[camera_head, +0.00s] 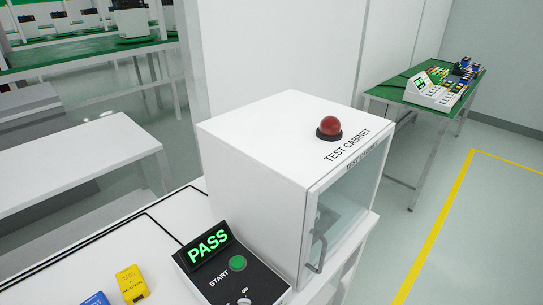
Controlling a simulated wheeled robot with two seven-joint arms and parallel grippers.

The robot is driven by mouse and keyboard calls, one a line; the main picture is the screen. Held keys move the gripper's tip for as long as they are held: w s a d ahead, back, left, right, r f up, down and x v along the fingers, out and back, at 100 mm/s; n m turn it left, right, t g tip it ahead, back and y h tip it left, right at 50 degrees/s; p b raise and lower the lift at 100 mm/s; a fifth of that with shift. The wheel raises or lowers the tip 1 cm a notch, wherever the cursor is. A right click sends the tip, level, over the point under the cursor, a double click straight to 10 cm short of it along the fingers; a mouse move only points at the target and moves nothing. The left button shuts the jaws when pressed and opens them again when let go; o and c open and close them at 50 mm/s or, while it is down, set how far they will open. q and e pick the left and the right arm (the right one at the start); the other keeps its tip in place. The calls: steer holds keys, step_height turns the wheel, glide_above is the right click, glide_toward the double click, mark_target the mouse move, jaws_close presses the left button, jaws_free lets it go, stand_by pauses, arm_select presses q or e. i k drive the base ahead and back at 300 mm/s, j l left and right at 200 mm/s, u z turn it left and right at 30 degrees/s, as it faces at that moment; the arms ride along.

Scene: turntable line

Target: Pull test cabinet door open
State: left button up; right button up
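The test cabinet (255,170) is a white box with "TEST CABINET" printed on top and a red dome button (330,126) on its top. Its door (345,201) is a clear panel on the right-facing side, and it appears closed. A grey curved door handle (318,251) sits at the near edge of the door. The inside of the cabinet is hard to make out through the panel. Neither of my grippers shows in the head view.
A black control box (228,272) with a green "PASS" display stands on the white table (90,262) left of the cabinet. A yellow adapter (132,284) and a blue one (96,299) lie nearby. A green-topped table (400,91) stands behind at right. Floor right of the cabinet is clear.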

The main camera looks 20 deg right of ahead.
mark_target(313, 192)
steer(key=z, duration=1.4)
